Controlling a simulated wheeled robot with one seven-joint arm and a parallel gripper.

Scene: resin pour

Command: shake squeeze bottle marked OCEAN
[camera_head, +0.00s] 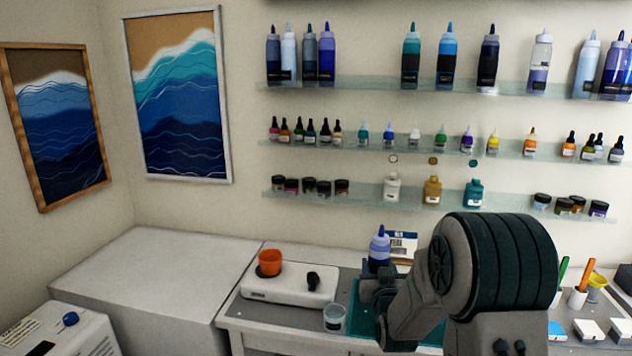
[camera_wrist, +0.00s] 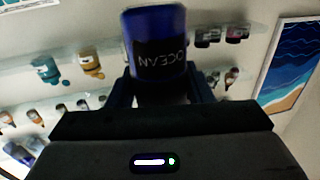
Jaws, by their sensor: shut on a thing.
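The squeeze bottle marked OCEAN (camera_wrist: 157,45) is dark blue with a black label, and its lettering shows upside down in the wrist view. My gripper (camera_wrist: 160,90) is shut on it, with a dark finger on each side. In the head view the bottle (camera_head: 379,245) shows a lighter blue upper part and a blue nozzle pointing up. It stands about upright in my gripper (camera_head: 378,283), above the teal mat (camera_head: 362,318) on the worktable. My arm hides part of the mat and the table behind it.
A clear cup (camera_head: 334,318) stands left of my gripper. A small box (camera_head: 402,246) is behind the bottle. Wall shelves (camera_head: 330,84) hold more bottles. Cups with tools (camera_head: 577,298) stand at the right.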

